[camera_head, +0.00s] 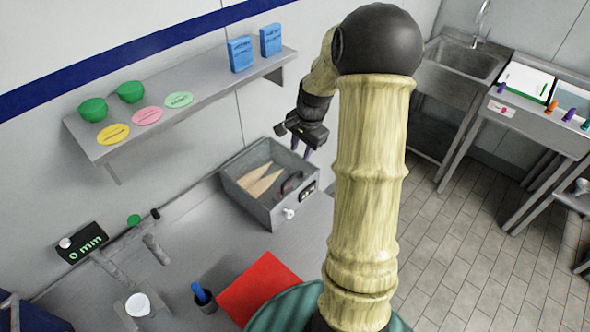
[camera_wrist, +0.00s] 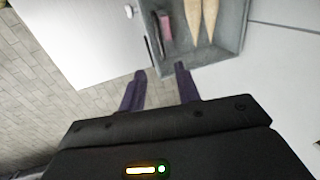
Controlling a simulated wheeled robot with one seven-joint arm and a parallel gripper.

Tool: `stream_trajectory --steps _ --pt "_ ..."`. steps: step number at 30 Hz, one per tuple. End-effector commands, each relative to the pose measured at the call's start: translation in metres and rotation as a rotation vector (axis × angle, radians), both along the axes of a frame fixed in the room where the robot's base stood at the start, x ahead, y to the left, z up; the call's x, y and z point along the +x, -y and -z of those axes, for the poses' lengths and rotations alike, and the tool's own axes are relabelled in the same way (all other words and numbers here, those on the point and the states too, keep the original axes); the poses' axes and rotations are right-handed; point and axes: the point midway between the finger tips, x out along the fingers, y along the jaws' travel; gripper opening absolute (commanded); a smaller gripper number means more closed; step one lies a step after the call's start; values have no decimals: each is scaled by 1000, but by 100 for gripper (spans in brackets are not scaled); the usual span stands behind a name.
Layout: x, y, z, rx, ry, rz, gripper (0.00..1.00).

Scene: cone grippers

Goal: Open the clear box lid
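The box (camera_head: 245,202) is a grey bin with pale tan cones (camera_head: 262,182) and a dark item inside, standing on the counter below the shelf. I cannot make out a clear lid over it. Its right side carries a black panel (camera_head: 307,190) and a white knob (camera_head: 289,213). My gripper (camera_head: 303,153) is above the box's back right corner, with purple fingers pointing down. In the wrist view my gripper (camera_wrist: 160,70) has its fingers apart with nothing between them, and the box (camera_wrist: 238,25) lies beyond the fingertips.
A wall shelf (camera_head: 200,105) with green bowls, coloured discs and blue boxes is left of my arm. A red sheet (camera_head: 260,283), a blue pen in a dark cup (camera_head: 205,300) and a white cup (camera_head: 138,304) are on the counter. A sink (camera_head: 465,62) is at the right.

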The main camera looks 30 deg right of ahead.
Motion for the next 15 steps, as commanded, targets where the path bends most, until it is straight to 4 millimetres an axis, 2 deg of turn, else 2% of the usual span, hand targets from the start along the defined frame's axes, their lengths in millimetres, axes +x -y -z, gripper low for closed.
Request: stream_trajectory --steps 15 --pt "15 -7 79 1 -4 -3 33"
